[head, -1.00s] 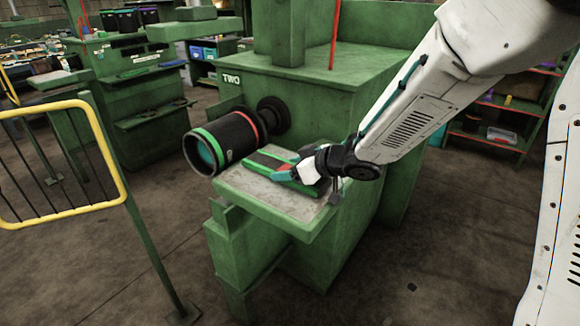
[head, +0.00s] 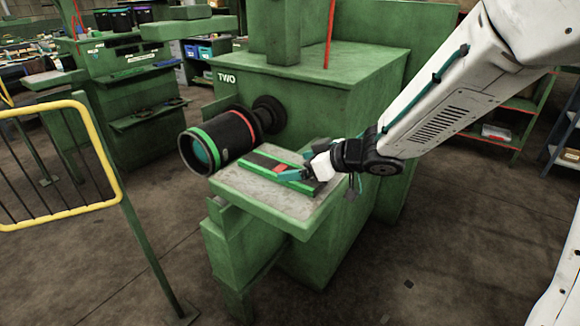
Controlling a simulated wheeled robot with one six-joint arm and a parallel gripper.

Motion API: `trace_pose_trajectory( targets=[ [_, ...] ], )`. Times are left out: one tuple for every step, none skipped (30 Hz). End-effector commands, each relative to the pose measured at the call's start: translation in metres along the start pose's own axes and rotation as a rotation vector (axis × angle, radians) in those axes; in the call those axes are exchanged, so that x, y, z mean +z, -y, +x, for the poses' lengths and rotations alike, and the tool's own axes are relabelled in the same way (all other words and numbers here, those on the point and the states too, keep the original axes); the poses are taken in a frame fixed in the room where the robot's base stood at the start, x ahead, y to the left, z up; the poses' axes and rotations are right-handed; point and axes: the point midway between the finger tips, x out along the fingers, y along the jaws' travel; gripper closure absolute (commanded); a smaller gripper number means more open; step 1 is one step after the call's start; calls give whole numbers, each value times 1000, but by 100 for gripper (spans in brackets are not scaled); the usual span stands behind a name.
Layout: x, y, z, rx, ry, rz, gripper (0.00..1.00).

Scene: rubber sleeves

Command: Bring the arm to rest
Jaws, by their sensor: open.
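My gripper (head: 298,178) is at the end of my white arm, which reaches in from the upper right. Its teal fingers are over the right part of a green-edged dark holder (head: 270,170) on the machine's grey-topped shelf (head: 240,192). The fingers are open, and I see nothing held between them. I cannot tell whether the fingers touch the holder. A black sleeve (head: 222,138) with a green band and a red band sits on the machine's horizontal spindle, left of my gripper.
The green machine (head: 300,85) marked TWO stands behind the shelf. A yellow-framed barrier (head: 112,165) stands at the left. Shelves with bins (head: 500,115) are at the back right.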

Motion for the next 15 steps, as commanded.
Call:
trace_pose_trajectory(
  targets=[
    [-1,-1,-9,3,-2,-1,11],
    [0,-1,-12,3,-1,-2,11],
    [0,-1,-17,3,-1,0,11],
    [0,-1,-20,3,-1,0,11],
    [0,-1,-23,4,0,0,11],
    [0,-2,-26,11,2,-1,11],
    [-1,-4,-29,24,3,-2,11],
    [-2,-7,-33,46,6,-3,11],
    [-4,-14,-39,89,14,-4,11],
    [-7,-21,-46,133,21,-6,11],
    [-8,-30,-54,185,33,-4,11],
    [-10,-42,-68,266,54,1,11],
    [-11,-51,-81,333,75,9,11],
    [-10,-59,-96,402,99,21,11],
    [-9,-69,-117,492,138,45,11]
  ],
)
